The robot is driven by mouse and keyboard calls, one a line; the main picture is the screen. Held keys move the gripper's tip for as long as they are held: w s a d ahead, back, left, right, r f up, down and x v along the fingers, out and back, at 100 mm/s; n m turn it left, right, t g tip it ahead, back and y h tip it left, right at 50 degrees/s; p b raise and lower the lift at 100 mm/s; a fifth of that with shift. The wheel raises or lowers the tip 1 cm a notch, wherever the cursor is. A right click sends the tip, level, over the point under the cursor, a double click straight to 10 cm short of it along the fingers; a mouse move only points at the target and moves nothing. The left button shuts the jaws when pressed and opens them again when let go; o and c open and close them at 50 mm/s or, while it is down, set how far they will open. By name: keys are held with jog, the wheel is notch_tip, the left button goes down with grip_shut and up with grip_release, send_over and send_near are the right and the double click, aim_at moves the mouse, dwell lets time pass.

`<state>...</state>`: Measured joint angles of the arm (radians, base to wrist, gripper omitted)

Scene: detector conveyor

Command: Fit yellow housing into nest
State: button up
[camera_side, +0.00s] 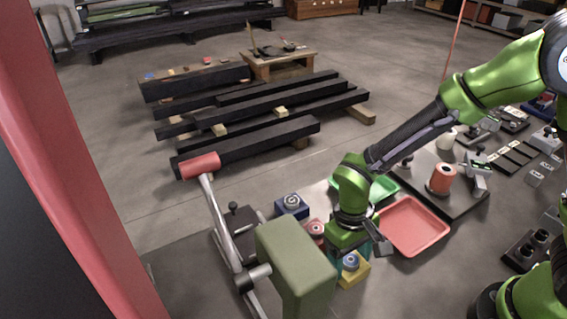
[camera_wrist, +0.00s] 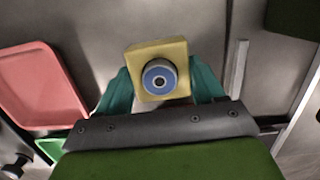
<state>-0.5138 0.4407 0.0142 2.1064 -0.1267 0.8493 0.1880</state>
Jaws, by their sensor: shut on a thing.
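The yellow housing (camera_side: 357,273) is a small block with a round blue, grey-ringed part on its top. In the side view it is below my gripper (camera_side: 349,252), low over the grey surface; I cannot tell whether it touches it. In the wrist view the yellow housing (camera_wrist: 148,52) sits between the teal fingers of my gripper (camera_wrist: 160,85), which are shut on it. It looks slightly turned there. I cannot make out the nest clearly; the large green block of the lever device covers part of the area left of my gripper.
A lever device with a red handle (camera_side: 201,166) and a green block (camera_side: 297,262) stands close on the left. A blue housing (camera_side: 292,207) and a red housing (camera_side: 316,230) are nearby. A red tray (camera_side: 440,229) and a green tray (camera_side: 384,187) lie to the right and behind.

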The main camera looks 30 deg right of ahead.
jog(key=shift+c, duration=1.2)
jog(key=shift+r, duration=0.1)
notch_tip(320, 180, up, 23)
jog(key=m+t+y, duration=0.2)
jog(key=m, duration=1.6)
send_over(249, 243)
jog(key=f, duration=2)
jog(key=shift+d+f, duration=0.2)
jog(key=shift+d, duration=0.15)
jog(key=shift+f, duration=0.15)
jog(key=o, duration=1.3)
jog(key=shift+f, duration=0.1)
